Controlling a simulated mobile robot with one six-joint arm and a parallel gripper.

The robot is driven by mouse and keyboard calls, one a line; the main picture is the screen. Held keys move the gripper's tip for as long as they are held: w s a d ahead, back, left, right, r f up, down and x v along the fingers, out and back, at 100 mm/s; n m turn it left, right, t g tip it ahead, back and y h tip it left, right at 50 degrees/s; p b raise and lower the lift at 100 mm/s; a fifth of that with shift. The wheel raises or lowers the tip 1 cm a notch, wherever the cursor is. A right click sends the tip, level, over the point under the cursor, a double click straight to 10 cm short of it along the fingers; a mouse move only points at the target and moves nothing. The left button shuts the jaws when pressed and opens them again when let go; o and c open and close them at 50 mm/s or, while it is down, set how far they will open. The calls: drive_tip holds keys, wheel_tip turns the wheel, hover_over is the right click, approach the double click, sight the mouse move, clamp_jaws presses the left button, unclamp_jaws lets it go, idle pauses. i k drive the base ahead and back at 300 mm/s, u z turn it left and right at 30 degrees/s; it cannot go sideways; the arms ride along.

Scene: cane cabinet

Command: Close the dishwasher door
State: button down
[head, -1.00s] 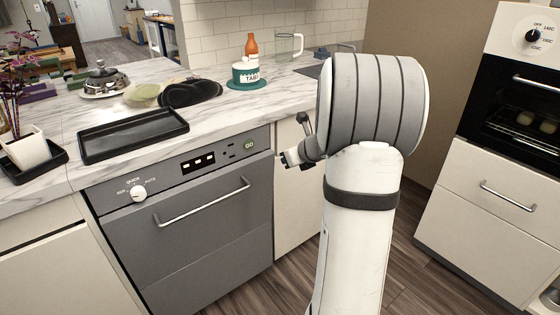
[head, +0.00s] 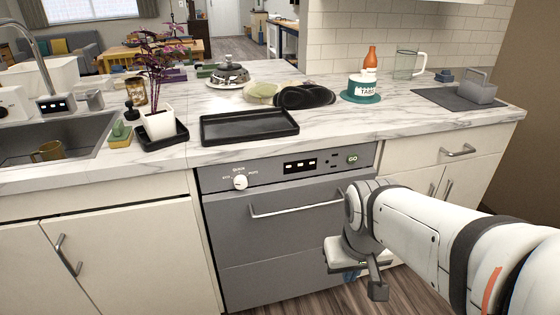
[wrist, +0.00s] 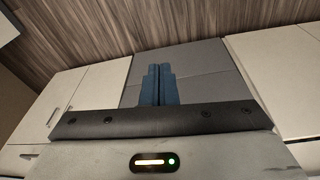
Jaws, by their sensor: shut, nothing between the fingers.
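The grey dishwasher door (head: 270,242) stands upright under its control panel (head: 300,164) and looks flush with the cabinet fronts. Its bar handle (head: 297,208) runs across the top. My gripper (head: 375,290) is in front of the lower right part of the door, apart from it as far as I can tell. In the wrist view, my gripper's two blue fingers (wrist: 157,84) are together with nothing between them. They point toward the grey door panel (wrist: 200,68), and the wooden floor shows beyond. The door's lower right corner is hidden behind my arm in the head view.
The marble counter (head: 350,130) above holds a black tray (head: 248,127), a potted plant (head: 157,122) and several dishes. White cabinets (head: 125,255) flank the dishwasher. A sink (head: 60,145) is at left. Little bare floor (head: 330,290) shows below.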

sight(250, 225)
drive_tip(key=z, duration=2.4)
drive_tip(key=k, duration=1.15)
drive_tip(key=u, duration=2.3)
drive_tip(key=i, duration=0.5)
drive_tip(key=z, duration=0.2)
